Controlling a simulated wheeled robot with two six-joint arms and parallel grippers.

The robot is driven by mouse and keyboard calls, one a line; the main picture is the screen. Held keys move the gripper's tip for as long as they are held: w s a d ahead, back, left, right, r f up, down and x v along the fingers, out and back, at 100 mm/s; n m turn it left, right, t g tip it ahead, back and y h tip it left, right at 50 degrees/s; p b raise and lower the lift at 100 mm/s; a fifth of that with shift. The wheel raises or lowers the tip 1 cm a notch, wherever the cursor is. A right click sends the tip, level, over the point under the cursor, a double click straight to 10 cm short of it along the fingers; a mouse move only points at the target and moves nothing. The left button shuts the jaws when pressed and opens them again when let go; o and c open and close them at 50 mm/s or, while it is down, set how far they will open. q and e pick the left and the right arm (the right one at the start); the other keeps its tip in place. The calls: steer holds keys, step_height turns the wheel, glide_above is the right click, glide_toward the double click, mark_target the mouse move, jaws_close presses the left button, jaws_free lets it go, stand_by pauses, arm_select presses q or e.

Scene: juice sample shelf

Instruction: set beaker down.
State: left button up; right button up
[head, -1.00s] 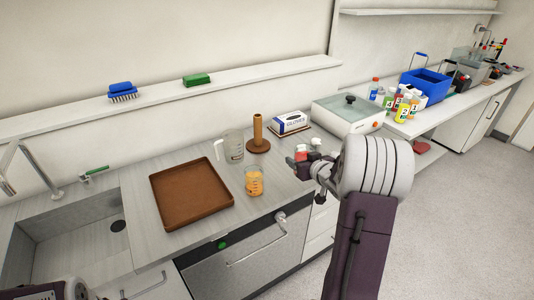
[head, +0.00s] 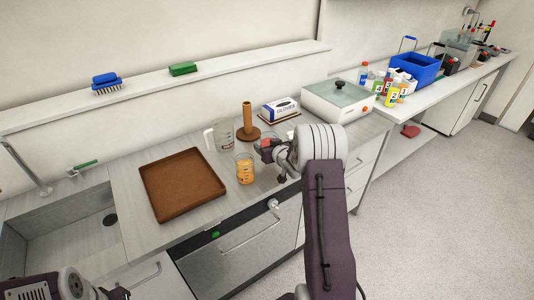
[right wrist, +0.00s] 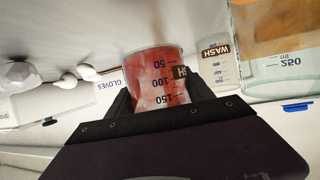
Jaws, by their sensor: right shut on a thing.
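My right gripper (right wrist: 158,100) is shut on a beaker with red contents (right wrist: 155,75), with markings up to 150, in the right wrist view. In the head view the red beaker (head: 266,144) shows small at the gripper's tip, close to the right of the beaker with orange liquid (head: 245,172). The orange beaker also fills the right side of the wrist view (right wrist: 280,40). Whether the red beaker's base touches the counter (head: 225,200) cannot be told. Only part of my left arm shows at the bottom left; its gripper is out of view.
A clear jug (head: 221,136) and a brown peg stand (head: 247,120) are behind the orange beaker. A brown tray (head: 182,184) lies to the left. A glove box (head: 280,110) and a white lidded device (head: 338,98) stand behind and right. The sink is far left.

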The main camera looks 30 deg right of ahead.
steer(key=f, duration=0.3)
steer(key=shift+w+f, duration=0.2)
steer(key=shift+f, duration=0.2)
steer(key=shift+s+r, duration=0.1)
steer(key=shift+f, duration=0.25)
steer(key=o, duration=1.5)
steer(key=shift+r, duration=0.1)
